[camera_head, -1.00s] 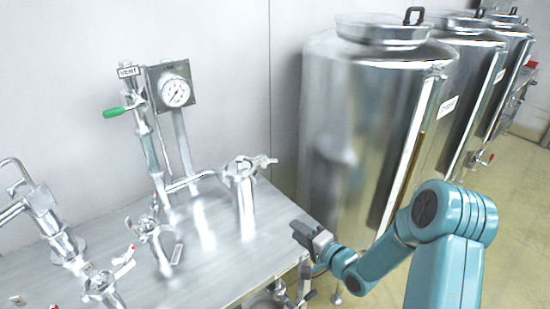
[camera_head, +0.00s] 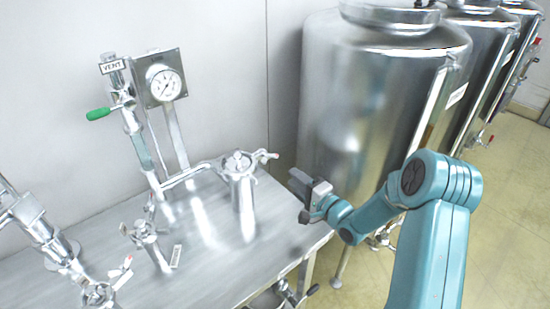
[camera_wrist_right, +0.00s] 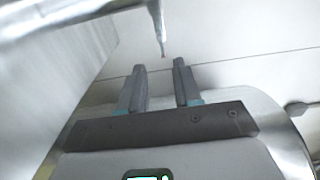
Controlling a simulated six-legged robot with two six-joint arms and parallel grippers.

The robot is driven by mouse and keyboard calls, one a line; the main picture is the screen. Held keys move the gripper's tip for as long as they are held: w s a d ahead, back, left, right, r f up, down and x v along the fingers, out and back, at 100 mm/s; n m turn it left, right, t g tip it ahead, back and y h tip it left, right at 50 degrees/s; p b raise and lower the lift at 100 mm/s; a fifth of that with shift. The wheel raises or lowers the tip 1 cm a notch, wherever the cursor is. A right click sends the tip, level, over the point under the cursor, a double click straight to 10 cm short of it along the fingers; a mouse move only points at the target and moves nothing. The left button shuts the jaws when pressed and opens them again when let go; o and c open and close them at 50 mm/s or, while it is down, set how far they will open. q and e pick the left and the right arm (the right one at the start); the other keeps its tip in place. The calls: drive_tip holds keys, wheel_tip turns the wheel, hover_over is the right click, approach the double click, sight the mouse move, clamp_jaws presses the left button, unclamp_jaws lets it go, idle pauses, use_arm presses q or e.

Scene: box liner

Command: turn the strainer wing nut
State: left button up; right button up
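The strainer (camera_head: 241,190) is an upright steel cylinder near the right edge of the steel table. Its wing nut (camera_head: 264,156) sticks out to the right at the top of the strainer. My right gripper (camera_head: 297,182) is just right of the wing nut and a little lower in the picture, apart from it. In the right wrist view the two dark fingers (camera_wrist_right: 160,68) are apart with nothing between them. A thin metal tip (camera_wrist_right: 161,40) lies just beyond the fingertips there; I cannot tell for sure that it is the wing nut. My left gripper is out of view.
A pressure gauge (camera_head: 166,84) and a vent pipe with a green handle (camera_head: 98,114) rise behind the table (camera_head: 205,270). Small valves (camera_head: 146,235) stand at the left. A large steel tank (camera_head: 372,110) is close behind my right arm.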

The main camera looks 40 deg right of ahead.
sight(272, 160)
drive_tip(key=w+p, duration=0.1)
drive_tip(key=w, duration=0.5)
drive_tip(key=w+a+p, duration=0.1)
drive_tip(key=w, duration=0.2)
drive_tip(key=shift+w+r+p, duration=0.15)
drive_tip(key=shift+w+p, duration=0.1)
drive_tip(key=shift+p, duration=0.05)
drive_tip(key=shift+w, duration=0.15)
clamp_jaws()
